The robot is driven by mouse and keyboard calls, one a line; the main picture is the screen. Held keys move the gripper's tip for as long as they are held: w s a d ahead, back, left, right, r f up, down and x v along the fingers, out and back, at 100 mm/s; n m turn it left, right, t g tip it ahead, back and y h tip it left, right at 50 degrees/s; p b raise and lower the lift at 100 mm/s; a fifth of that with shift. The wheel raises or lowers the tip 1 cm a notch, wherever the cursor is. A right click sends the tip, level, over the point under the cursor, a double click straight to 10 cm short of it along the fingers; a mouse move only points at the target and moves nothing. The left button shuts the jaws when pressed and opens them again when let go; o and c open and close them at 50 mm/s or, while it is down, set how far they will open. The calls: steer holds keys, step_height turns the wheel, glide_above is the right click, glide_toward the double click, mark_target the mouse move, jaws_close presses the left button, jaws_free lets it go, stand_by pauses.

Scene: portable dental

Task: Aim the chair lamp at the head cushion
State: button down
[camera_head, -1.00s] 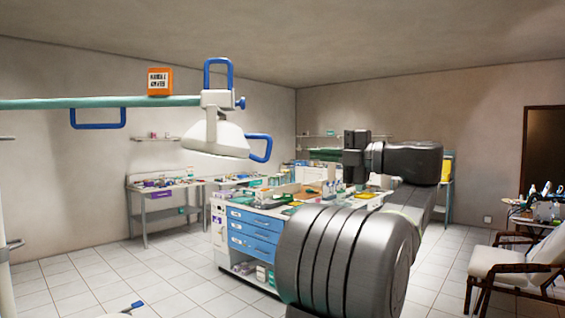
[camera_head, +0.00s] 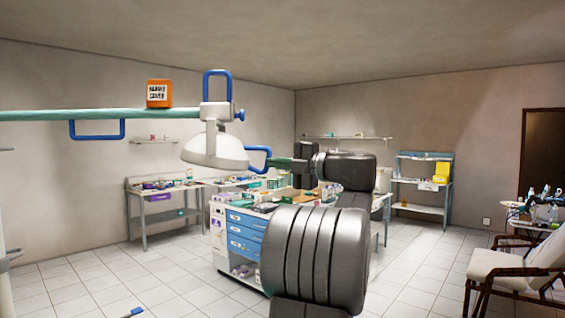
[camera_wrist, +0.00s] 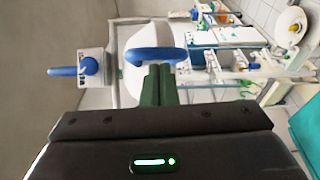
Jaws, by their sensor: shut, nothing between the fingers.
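The chair lamp (camera_head: 215,150) has a white dome head hanging from a green horizontal arm (camera_head: 50,115). A blue loop handle (camera_head: 259,153) sticks out on the right of the head, and another blue loop stands above the joint. My gripper (camera_head: 270,162) points left at the side handle. In the wrist view my shut, empty fingers (camera_wrist: 158,68) are just short of the blue handle (camera_wrist: 155,54), with their tips close to its middle. I cannot tell whether they touch it. The white lamp head (camera_wrist: 135,75) is behind the handle. I cannot make out the head cushion in either view.
An orange box (camera_head: 159,94) sits on the lamp arm, with a blue loop (camera_head: 97,130) below it. A blue-drawered cabinet (camera_head: 245,240) with a cluttered top stands beyond my arm. A white chair (camera_head: 515,270) is at the right. Tiled floor is open at the left.

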stand_by(0.3)
steer(key=w+p, duration=0.7)
steer(key=w, duration=0.3)
steer(key=shift+w+a+p, duration=0.25)
steer(key=shift+w+p, duration=0.05)
steer(key=shift+w, duration=0.05)
steer(key=shift+f, duration=0.1)
